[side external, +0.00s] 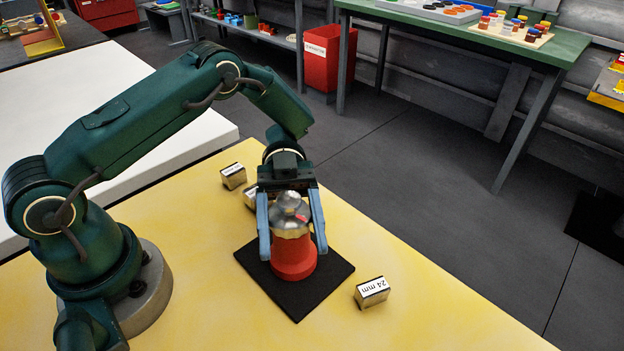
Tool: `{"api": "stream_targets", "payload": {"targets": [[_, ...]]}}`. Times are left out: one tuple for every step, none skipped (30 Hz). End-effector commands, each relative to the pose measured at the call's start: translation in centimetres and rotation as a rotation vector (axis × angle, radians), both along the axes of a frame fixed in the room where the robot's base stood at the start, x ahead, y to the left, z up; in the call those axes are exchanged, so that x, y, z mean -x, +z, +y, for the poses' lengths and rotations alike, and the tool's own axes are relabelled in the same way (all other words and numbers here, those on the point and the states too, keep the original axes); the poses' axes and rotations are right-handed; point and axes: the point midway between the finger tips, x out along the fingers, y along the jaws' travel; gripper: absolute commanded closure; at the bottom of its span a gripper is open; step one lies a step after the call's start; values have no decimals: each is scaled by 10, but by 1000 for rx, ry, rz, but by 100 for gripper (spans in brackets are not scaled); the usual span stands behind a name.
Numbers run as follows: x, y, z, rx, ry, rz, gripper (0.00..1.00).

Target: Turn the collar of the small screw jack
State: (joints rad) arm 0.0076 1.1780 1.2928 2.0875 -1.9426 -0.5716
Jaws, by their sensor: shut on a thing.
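The small screw jack stands upright on a black mat (321,286) on the yellow table. It has a red base (293,258) and a silvery metal collar and top (290,213) with a small red mark. My gripper (292,250) points down over the jack, with one blue-grey finger on each side of it. The fingers are shut on the jack around its collar and upper body. The exact contact spots are hard to make out, and the far side of the jack is hidden.
A metal block labelled "24 mm" (371,292) lies right of the mat. Two similar blocks lie behind and left of the jack, one at the back (233,176) and one (250,198) partly hidden by my gripper. The yellow table (430,318) is clear toward the front right.

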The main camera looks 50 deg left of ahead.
Motion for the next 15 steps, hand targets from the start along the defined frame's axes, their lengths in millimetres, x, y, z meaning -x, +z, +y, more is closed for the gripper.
{"api": "stream_targets", "payload": {"targets": [[0,0,0,2,-4,0,87],[0,0,0,2,-5,0,87],[0,0,0,2,-7,0,87],[0,0,0,2,-7,0,87],[0,0,0,3,-7,1,87],[0,0,0,3,-7,1,87],[0,0,0,3,-7,1,87],[0,0,0,3,-7,1,87],[0,0,0,3,-6,1,87],[0,0,0,3,-6,1,87],[0,0,0,3,-6,1,87],[0,0,0,3,-6,1,87],[0,0,0,3,-6,1,24],[0,0,0,3,-6,1,12],[0,0,0,3,-6,1,1]]}}
